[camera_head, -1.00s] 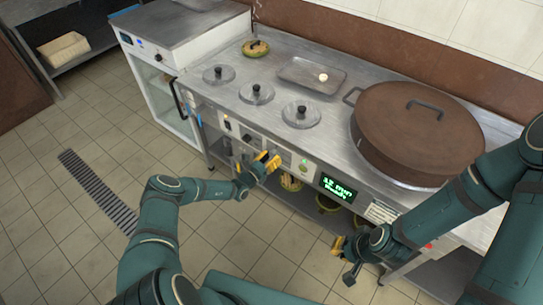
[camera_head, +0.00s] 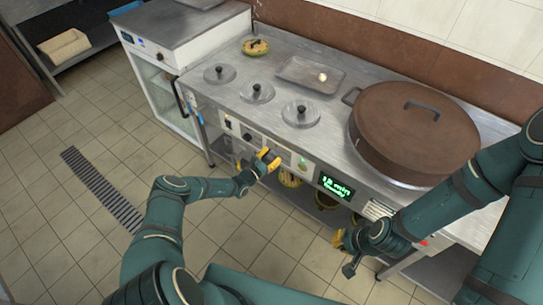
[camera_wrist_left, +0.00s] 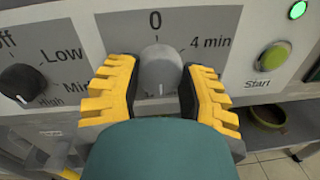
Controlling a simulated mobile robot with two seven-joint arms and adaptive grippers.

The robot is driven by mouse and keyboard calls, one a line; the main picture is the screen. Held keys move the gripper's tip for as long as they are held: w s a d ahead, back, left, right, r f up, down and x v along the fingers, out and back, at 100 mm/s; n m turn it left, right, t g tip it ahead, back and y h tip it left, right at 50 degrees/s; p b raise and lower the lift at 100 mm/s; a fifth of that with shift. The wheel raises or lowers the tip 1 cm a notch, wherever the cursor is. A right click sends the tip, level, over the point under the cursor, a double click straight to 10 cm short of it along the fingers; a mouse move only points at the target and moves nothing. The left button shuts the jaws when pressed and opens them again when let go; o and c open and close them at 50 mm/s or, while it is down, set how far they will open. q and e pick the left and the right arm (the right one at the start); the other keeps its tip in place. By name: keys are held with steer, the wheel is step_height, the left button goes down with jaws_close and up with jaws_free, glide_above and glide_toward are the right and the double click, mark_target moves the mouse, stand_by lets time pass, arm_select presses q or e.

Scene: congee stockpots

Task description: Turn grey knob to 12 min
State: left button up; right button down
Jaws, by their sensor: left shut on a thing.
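The grey knob (camera_wrist_left: 160,72) sits on the front panel in the left wrist view, with "0" printed above it and "4 min" to its upper right. A pale mark shows low on the knob's face; the lower dial is hidden by my gripper. My left gripper (camera_wrist_left: 157,98) has its yellow fingers on both sides of the knob and is shut on it. In the head view my left gripper (camera_head: 267,160) is at the panel and covers the knob. My right gripper (camera_head: 340,240) hangs before the counter's right part, away from the knob; its fingers are too small to judge.
A black knob (camera_wrist_left: 22,83) with Off, Low and High marks is left of the grey knob. A green Start button (camera_wrist_left: 272,56) is right, under a lit green lamp (camera_wrist_left: 298,10). A display (camera_head: 336,187) shows small green text. A large brown-lidded pot (camera_head: 415,135) stands on the counter.

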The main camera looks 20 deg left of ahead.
stand_by(0.3)
arm_select(q)
steer(key=o, duration=1.2)
steer(key=shift+o, duration=0.2)
steer(key=v, duration=1.2)
